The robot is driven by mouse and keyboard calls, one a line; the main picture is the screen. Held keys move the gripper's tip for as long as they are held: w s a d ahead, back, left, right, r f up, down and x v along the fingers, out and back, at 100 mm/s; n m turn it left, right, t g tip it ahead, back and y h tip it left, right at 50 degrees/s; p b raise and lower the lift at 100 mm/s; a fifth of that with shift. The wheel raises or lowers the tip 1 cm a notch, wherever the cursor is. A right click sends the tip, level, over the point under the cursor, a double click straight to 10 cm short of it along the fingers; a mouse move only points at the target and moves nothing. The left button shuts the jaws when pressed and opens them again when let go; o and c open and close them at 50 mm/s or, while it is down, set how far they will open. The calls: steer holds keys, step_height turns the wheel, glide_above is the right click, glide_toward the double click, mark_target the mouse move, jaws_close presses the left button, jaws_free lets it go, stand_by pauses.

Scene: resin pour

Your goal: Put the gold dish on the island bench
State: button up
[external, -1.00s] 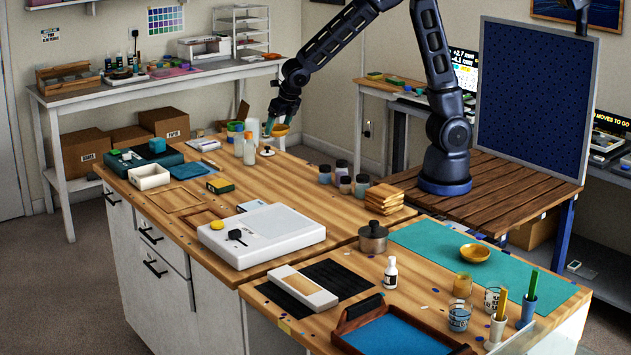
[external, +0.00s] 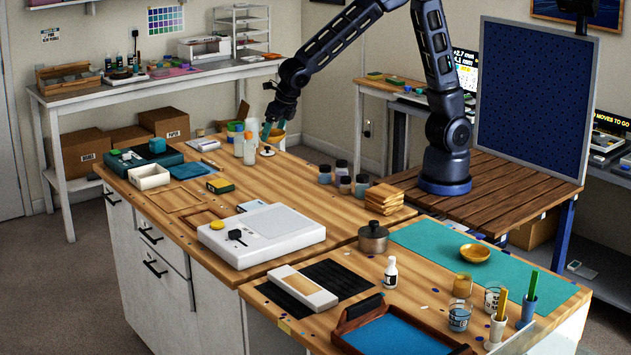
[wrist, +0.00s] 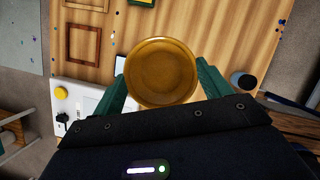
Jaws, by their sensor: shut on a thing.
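My gripper (external: 273,131) is shut on a gold dish (external: 278,136) at the far end of the island bench (external: 290,180). In the wrist view the round dish (wrist: 162,72) sits between the green fingers (wrist: 162,88), with its open face toward the camera. In the external view the dish is small and partly behind a finger. I cannot tell exactly how far it is above the wood. A second gold dish (external: 474,253) rests on the teal mat (external: 430,238) at the near right.
White bottles (external: 249,150) and a small lidded dish (external: 267,151) stand close to my gripper. Several dark-lidded jars (external: 343,176) and a stack of wooden pieces (external: 384,198) line the right edge. Bare wood lies in the bench's middle. A white scale (external: 261,236) sits nearer.

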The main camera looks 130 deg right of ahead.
steer(key=w+a+n+t+y, duration=0.1)
steer(key=w+a+n, duration=0.3)
steer(key=a, duration=1.4)
steer(key=w+a+n+t, duration=0.1)
steer(key=w+a, duration=0.6)
steer(key=a, duration=1.1)
steer(key=s+a+n, duration=0.2)
steer(key=a, duration=1.2)
steer(key=s+a+n+y, duration=0.15)
steer(key=s+a, duration=0.35)
steer(key=a, duration=0.6)
steer(key=s+a+n, duration=0.2)
steer(key=s+a, duration=0.3)
steer(key=a, duration=0.7)
steer(key=s+a+n+y, duration=0.2)
steer(key=s+a+n, duration=0.1)
steer(key=s+a, duration=1.55)
steer(key=shift+t, duration=0.4)
steer(key=f, duration=1.9)
steer(key=shift+w+a+f, duration=0.1)
steer(key=shift+w+f, duration=0.2)
steer(key=shift+f, duration=0.1)
steer(key=shift+f, duration=0.1)
